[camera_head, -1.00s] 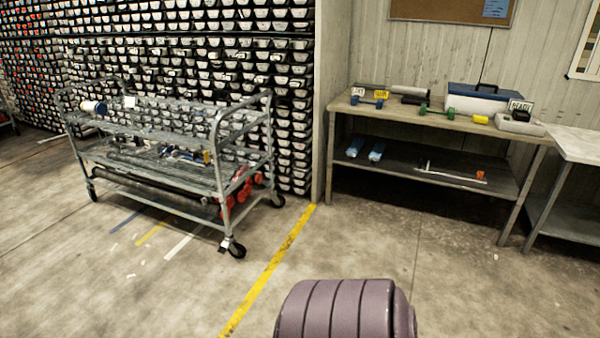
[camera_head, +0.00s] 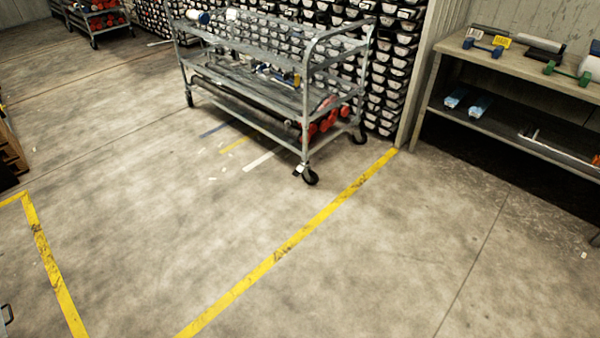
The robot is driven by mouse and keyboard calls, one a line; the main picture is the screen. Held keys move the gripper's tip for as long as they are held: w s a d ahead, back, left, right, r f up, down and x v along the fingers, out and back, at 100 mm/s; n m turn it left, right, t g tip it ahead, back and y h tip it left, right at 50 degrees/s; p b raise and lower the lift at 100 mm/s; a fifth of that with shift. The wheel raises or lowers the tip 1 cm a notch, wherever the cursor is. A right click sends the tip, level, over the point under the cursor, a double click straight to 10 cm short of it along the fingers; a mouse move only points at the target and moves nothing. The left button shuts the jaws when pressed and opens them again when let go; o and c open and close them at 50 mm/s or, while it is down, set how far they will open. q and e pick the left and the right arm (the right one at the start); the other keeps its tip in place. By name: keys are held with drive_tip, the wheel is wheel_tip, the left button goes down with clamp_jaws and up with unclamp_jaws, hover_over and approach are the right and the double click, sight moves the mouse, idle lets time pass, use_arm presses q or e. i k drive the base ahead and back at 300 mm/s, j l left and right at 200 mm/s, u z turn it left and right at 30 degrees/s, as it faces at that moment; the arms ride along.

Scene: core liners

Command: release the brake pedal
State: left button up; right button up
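A grey metal cart (camera_head: 305,115) with three levels stands on the concrete floor in the upper middle of the head view. Its near front caster (camera_head: 311,178) has a black wheel. A small pale tab, which looks like the brake pedal (camera_head: 298,169), sticks out beside that wheel. It is too small to tell whether it is pressed down or up. Another black caster (camera_head: 358,134) shows at the cart's right end, and one at its left end (camera_head: 189,98). Neither of my grippers is in view.
A workbench (camera_head: 440,65) with tools stands at the right. A wall of core trays (camera_head: 400,60) is behind the cart. Another cart (camera_head: 92,22) stands at the far left. Yellow tape (camera_head: 280,250) crosses the floor. The floor before the cart is clear.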

sight(299, 169)
drive_tip(key=i+l, duration=0.4)
drive_tip(key=i+l+u, duration=0.1)
drive_tip(key=i+l, duration=0.3)
drive_tip(key=i+l+u, duration=0.1)
drive_tip(key=i+l, duration=0.75)
drive_tip(key=i+l+u, duration=0.1)
drive_tip(key=i+l, duration=0.3)
drive_tip(key=l, duration=0.15)
drive_tip(key=i+l, duration=0.4)
drive_tip(key=i+l+u, duration=0.15)
drive_tip(key=i+l, duration=0.2)
drive_tip(key=l, duration=0.25)
drive_tip(key=i+l, duration=0.35)
drive_tip(key=l, duration=0.2)
